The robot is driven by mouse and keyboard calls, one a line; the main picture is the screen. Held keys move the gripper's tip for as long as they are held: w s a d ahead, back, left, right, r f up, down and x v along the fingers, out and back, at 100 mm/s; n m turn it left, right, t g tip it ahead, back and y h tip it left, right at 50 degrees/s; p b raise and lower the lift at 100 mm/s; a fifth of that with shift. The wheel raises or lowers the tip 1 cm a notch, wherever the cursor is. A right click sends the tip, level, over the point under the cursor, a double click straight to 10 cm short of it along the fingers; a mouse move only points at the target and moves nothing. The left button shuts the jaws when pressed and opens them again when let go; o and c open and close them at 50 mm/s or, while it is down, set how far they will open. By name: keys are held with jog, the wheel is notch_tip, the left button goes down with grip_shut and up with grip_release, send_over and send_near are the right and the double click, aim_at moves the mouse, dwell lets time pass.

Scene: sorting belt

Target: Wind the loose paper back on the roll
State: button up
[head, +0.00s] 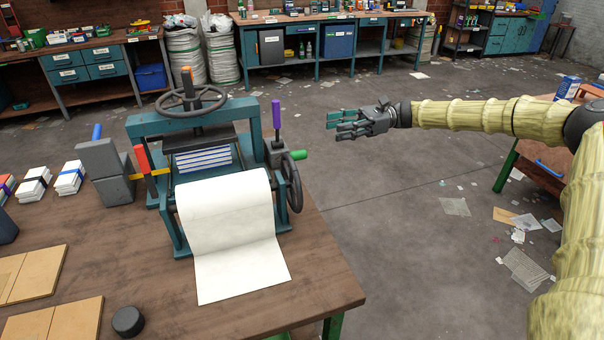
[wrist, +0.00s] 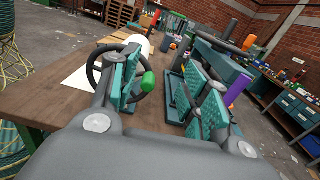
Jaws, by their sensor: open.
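A teal press (head: 165,215) stands on the wooden bench with a white paper roll (head: 225,195) at its front. A loose sheet (head: 243,272) runs down from the roll and lies flat on the bench. A dark crank wheel (head: 292,183) with a green handle (head: 299,154) is on the press's right side. My gripper (head: 337,121) is open and empty, in the air right of the crank. In the wrist view, the green handle (wrist: 148,82) appears between my open fingers (wrist: 162,85), with the wheel partly hidden behind the left finger.
A purple-handled lever (head: 276,115) rises beside the crank, and it shows right of my fingers in the wrist view (wrist: 237,90). A large handwheel (head: 190,98) tops the press. A black puck (head: 128,321) and wooden boards (head: 55,322) lie on the bench.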

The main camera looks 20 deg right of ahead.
jog(key=b, duration=0.6)
send_near(303, 155)
jog(key=a, duration=0.6)
jog(key=w+a+f+p, duration=0.1)
jog(key=a, duration=0.2)
jog(key=shift+a, duration=0.35)
jog(key=shift+r, duration=0.1)
grip_shut()
